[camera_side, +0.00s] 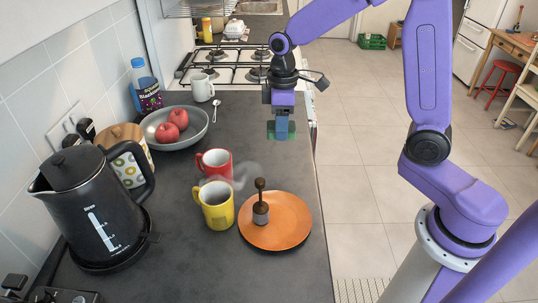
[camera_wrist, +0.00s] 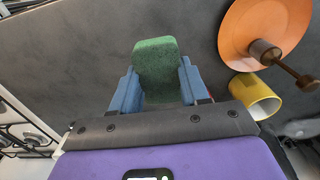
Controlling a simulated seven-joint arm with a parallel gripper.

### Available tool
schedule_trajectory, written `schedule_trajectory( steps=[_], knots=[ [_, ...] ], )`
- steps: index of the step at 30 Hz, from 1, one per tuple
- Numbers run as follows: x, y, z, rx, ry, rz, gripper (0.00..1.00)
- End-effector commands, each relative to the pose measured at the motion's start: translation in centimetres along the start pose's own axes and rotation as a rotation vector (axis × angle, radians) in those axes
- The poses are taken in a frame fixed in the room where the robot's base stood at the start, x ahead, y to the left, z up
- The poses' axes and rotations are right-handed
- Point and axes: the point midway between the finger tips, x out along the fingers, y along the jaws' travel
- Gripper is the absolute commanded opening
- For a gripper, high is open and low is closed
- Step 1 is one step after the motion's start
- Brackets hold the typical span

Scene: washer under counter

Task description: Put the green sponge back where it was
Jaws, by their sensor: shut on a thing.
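The green sponge (camera_wrist: 157,68) is between the two blue fingers of my gripper (camera_wrist: 158,88) in the wrist view. In the side view my gripper (camera_side: 281,130) is shut on the sponge (camera_side: 271,130) and points down over the dark counter (camera_side: 262,160), near its right edge. The sponge appears to be above the counter; the exact gap is hard to tell. No mark on the counter shows where the sponge lay before.
An orange plate (camera_side: 290,222) bears a brown-handled tool (camera_side: 261,205). A steaming yellow mug (camera_side: 215,207) and red mug (camera_side: 214,162) stand left of it. A bowl (camera_side: 189,139) with apples, a white mug (camera_side: 202,88), a spoon (camera_side: 216,110) and a kettle (camera_side: 90,205) are further left.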

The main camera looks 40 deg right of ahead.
Motion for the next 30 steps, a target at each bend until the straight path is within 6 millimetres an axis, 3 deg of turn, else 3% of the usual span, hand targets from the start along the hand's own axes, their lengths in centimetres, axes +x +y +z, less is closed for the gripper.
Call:
schedule_trajectory(
  steps=[9, 15, 20, 30],
  knots=[
    [-2.4, -2.5, 5.8, 0.008, 0.002, 0.001, 0.21],
    [-2.7, -3.1, 7.3, 0.009, 0.000, 0.000, 0.21],
    [-2.0, -2.4, 6.5, 0.010, -0.004, -0.002, 0.21],
    [0.4, 1.2, 2.4, 0.009, -0.004, -0.002, 0.21]
  ],
)
